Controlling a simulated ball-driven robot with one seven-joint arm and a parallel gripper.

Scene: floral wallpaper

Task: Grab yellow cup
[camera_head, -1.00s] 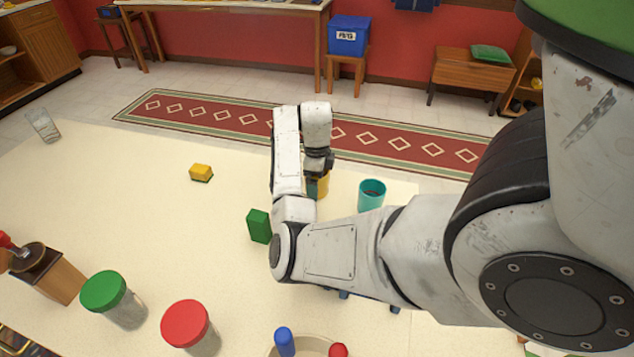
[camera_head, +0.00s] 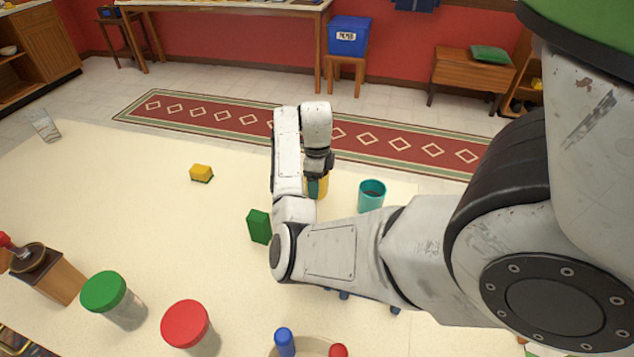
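The yellow cup (camera_head: 323,186) stands on the cream table toward its far side, partly hidden behind my gripper and arm. My gripper (camera_head: 317,180) points down at the cup, with a finger in front of the cup's near side. The fingertips are small and partly hidden, so I cannot tell whether they are closed on the cup or only around it.
A teal cup (camera_head: 371,196) stands just right of the yellow cup. A green block (camera_head: 259,226) is near my arm at left, and a yellow block (camera_head: 201,172) lies farther left. Green-lidded (camera_head: 104,291) and red-lidded (camera_head: 186,324) jars stand at the front. The table's left middle is clear.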

